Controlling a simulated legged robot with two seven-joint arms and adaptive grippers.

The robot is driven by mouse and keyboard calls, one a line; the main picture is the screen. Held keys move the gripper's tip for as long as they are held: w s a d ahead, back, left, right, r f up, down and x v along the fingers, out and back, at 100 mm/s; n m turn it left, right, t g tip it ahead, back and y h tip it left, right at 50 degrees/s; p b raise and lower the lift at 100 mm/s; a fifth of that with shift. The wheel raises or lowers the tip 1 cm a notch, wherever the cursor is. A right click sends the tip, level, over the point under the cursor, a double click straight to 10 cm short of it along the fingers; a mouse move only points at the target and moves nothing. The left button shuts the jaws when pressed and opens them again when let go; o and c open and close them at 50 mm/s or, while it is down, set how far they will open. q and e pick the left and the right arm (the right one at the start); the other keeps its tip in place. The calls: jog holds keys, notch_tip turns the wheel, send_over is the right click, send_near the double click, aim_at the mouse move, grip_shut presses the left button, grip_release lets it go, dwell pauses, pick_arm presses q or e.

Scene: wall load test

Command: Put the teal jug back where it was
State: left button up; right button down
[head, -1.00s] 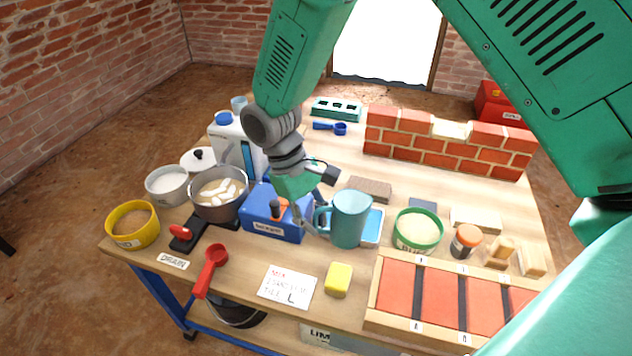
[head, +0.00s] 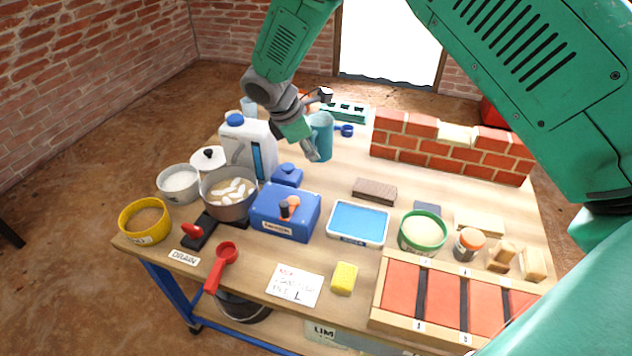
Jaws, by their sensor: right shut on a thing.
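The teal jug (head: 322,135) is at the back of the workbench, right of the white container with the blue cap (head: 247,148). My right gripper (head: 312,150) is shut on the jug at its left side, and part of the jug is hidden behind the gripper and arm. The jug looks upright. I cannot tell whether its base touches the table. My left gripper is not in view.
A blue scoop (head: 346,130) and a green block (head: 345,111) lie close behind the jug. A brick wall (head: 450,150) stands to the right. In front are a blue tray (head: 358,223), a blue box (head: 285,213) and a pot (head: 229,207). The tabletop between jug and brown block (head: 374,191) is clear.

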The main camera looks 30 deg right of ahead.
jog(key=x, duration=0.2)
jog(key=b+x, duration=0.1)
jog(key=x, duration=0.1)
jog(key=a+x, duration=0.1)
jog(key=x, duration=0.1)
jog(key=shift+f+b, duration=0.3)
jog(key=shift+f, duration=0.1)
jog(key=f, duration=0.1)
jog(key=f+b, duration=0.1)
jog(key=shift+s+a+f, duration=0.1)
jog(key=shift+a+f, duration=0.2)
jog(key=shift+a, duration=0.1)
jog(key=shift+a+f, duration=0.15)
jog(key=shift+f, duration=0.25)
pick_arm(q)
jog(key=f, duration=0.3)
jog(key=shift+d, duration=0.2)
pick_arm(e)
jog(key=shift+r, duration=0.1)
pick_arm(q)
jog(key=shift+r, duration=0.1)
